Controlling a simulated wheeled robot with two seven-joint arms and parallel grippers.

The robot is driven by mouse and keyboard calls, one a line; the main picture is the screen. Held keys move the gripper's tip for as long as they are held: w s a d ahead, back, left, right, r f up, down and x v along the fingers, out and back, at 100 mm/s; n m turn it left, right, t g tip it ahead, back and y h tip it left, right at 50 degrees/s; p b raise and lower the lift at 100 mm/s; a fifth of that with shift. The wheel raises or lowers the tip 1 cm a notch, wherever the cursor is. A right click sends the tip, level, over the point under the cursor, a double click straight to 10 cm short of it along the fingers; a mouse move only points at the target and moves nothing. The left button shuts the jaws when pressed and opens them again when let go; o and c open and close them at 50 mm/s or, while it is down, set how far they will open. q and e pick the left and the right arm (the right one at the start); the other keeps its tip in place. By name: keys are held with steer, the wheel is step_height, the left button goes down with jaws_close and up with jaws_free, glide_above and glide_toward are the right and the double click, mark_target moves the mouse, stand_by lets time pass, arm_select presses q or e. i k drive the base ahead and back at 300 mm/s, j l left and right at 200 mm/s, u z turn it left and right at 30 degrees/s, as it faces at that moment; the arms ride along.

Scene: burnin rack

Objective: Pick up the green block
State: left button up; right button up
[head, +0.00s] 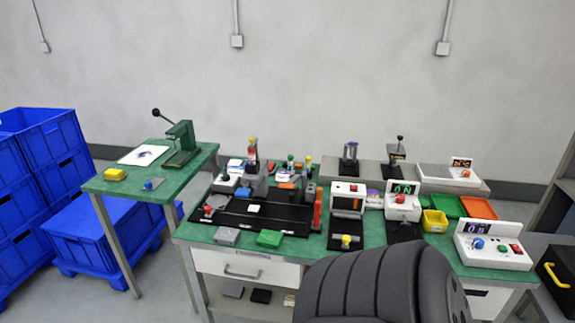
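A green block (270,238) lies on the green-topped workbench (202,234), close to its front edge. It is a low, flat-topped piece to the right of a grey block (227,235). Its top and front are in clear view, and nothing touches it from above. Neither my left nor my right gripper shows in the head view.
A dark ribbed shape like a chair back (350,288) covers the bench's front middle. A black mat (280,218) with small devices lies behind the block. Control boxes (493,245) and a yellow bin (434,221) stand at right. Blue crates (100,240) are at left.

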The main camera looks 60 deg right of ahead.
mark_target(268, 239)
steer(key=z, duration=1.75)
